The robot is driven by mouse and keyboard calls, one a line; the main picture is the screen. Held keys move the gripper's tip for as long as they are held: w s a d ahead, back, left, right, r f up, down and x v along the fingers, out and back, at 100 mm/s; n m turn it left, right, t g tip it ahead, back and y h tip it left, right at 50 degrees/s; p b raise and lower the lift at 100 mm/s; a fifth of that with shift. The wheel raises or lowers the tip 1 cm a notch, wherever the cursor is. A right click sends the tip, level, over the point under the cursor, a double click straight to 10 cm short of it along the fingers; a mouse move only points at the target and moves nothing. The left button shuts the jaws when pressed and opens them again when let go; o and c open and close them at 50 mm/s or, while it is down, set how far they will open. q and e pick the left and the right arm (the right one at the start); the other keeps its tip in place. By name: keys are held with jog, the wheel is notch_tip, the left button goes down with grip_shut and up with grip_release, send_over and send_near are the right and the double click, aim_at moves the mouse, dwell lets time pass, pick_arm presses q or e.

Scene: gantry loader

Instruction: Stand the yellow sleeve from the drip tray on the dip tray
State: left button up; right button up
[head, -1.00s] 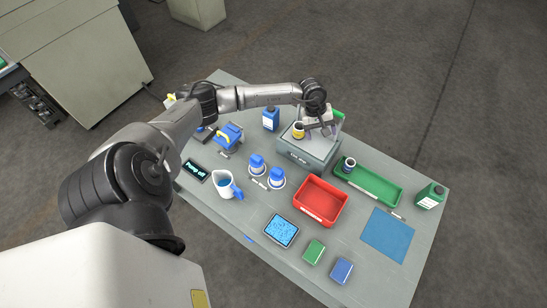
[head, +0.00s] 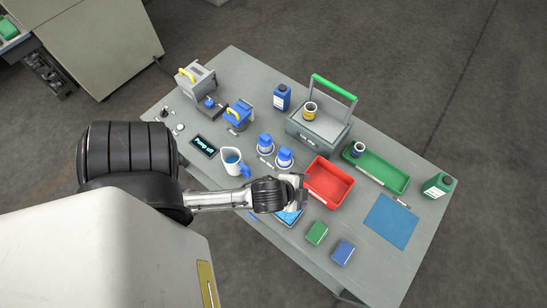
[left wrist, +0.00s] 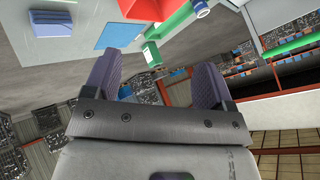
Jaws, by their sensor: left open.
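The yellow-banded sleeve (head: 309,110) stands upright on the flat top tray (head: 325,127) of the grey box with a raised green handle (head: 335,87). A second sleeve (head: 358,149), white with a dark blue band, stands in the green tray (head: 385,172); it also shows at the top of the left wrist view (left wrist: 200,8). My left gripper (head: 302,190) is over the front of the table, beside the red bin and apart from both sleeves. In the left wrist view its fingers (left wrist: 160,85) are spread with nothing between them. My right gripper is not in view.
The red bin (head: 329,182) lies between my left gripper and the green tray. Two blue-topped containers (head: 285,157) and a jug (head: 233,162) stand to the left. A green bottle (head: 438,186) stands at the right edge. The blue mat (head: 391,221) is bare.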

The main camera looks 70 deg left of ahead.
pick_arm(q)
jog(key=s+d+f+n+g+h, duration=0.1)
jog(key=s+d+n+g+h, duration=0.1)
jog(key=s, duration=0.7)
jog(key=d+n+g, duration=0.1)
jog(key=n+g, duration=0.1)
jog(key=shift+s+d+g, duration=0.2)
jog(key=shift+d+g, duration=0.05)
jog(key=shift+g, duration=0.05)
